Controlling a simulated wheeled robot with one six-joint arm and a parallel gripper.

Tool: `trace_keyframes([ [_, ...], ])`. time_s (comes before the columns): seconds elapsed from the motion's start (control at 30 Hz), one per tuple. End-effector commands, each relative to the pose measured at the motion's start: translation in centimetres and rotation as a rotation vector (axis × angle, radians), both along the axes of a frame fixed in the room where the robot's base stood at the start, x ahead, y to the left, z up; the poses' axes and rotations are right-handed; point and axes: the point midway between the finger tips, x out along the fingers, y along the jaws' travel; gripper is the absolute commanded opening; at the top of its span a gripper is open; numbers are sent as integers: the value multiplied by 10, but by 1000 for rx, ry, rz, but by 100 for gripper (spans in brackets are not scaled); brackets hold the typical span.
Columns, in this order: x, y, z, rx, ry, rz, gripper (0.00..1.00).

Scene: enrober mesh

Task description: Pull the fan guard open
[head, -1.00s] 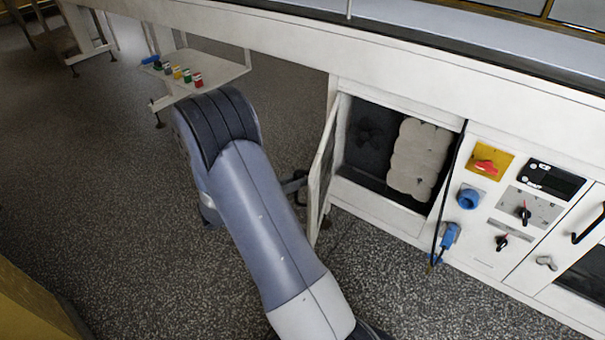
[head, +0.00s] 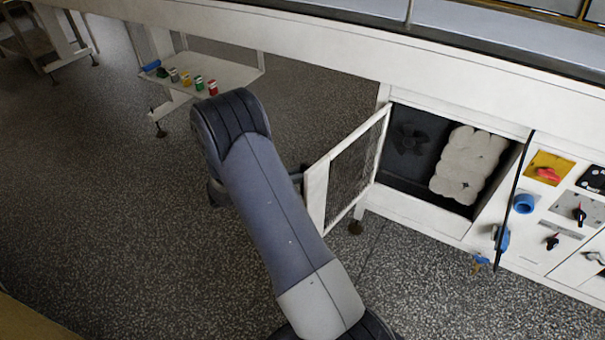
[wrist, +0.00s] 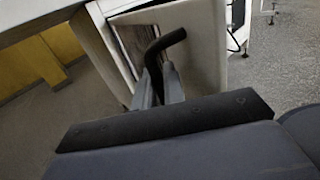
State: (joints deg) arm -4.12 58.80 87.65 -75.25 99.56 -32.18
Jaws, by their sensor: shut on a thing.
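The fan guard (head: 352,172) is a white-framed mesh door on the front of the white machine. In the head view it stands wide open, swung out from the opening on its right. My gripper (wrist: 157,78) is shut on the guard's black bent handle (wrist: 168,42), with the two grey fingers around its lower part in the wrist view. In the head view my arm hides most of the gripper and the handle. Inside the opening are a dark fan (head: 410,140) and a lumpy cream block (head: 468,165).
Right of the opening, a panel carries a yellow-backed red switch (head: 548,173), a blue socket (head: 524,203) and knobs. A dark cable (head: 514,200) hangs beside it. A low shelf (head: 228,75) with several coloured items stands at the back left. The speckled floor (head: 110,200) at left is clear.

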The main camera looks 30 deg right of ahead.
Motion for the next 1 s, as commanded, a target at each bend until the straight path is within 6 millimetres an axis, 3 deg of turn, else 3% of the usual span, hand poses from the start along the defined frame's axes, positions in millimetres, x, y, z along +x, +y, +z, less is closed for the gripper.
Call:
trace_keyframes([
  [0.43, 1, -2, 0, -2, 1, -7, 0],
  [0.47, 1, -2, 0, -2, 1, -6, 13],
  [0.6, 1, -2, 0, -1, 1, -6, 24],
  [0.87, 1, 0, 0, -1, 0, -5, 25],
  [1.0, 5, 13, 1, 0, 0, -3, 25],
])
